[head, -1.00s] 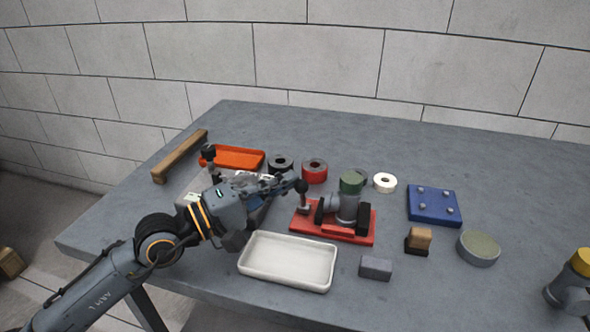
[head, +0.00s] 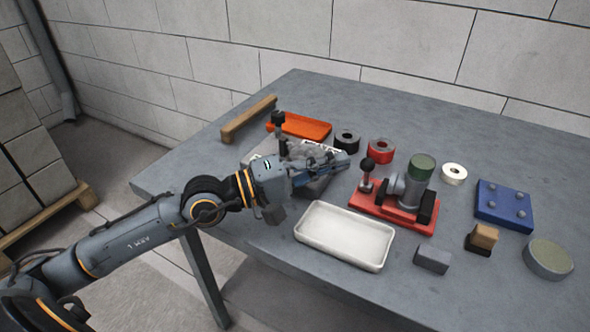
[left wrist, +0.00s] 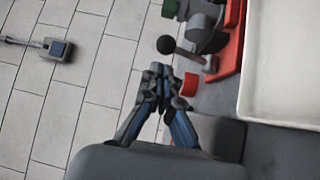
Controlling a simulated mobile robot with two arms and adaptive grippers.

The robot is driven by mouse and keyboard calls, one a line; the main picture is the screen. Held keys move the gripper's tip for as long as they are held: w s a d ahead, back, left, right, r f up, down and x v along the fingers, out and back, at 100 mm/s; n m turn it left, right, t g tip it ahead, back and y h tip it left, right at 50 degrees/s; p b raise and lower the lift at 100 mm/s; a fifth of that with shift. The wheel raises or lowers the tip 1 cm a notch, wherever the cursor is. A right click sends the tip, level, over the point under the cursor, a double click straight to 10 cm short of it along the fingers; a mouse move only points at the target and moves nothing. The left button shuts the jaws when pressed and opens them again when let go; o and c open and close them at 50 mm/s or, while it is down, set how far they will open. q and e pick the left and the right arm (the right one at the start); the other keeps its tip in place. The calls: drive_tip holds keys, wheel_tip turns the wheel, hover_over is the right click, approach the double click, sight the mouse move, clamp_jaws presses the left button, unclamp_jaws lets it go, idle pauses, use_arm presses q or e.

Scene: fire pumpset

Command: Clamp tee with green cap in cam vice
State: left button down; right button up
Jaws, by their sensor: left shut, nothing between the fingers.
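The grey tee (head: 408,187) with its green cap (head: 423,165) on top stands upright in the red-based cam vice (head: 365,204), between dark jaws. I cannot tell whether the jaws press on it. The vice's lever with a black ball knob (head: 367,163) sticks up at the base's left end. My left gripper (head: 347,162) is shut and empty, just left of the knob. In the left wrist view its fingertips (left wrist: 158,72) are together, with the knob (left wrist: 166,44) beyond them and the green cap (left wrist: 170,8) at the top edge. My right gripper is out of view.
A white tray (head: 340,258) lies in front of the vice; a grey block (head: 433,259) and a wood-topped block (head: 482,238) are right of it. Black (head: 347,140), red (head: 381,150) and white (head: 454,174) rings stand behind. A blue plate (head: 503,204) is at the right.

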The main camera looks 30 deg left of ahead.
use_arm(q)
drive_tip(key=shift+v, duration=3.85)
drive_tip(key=shift+s+a, duration=0.45)
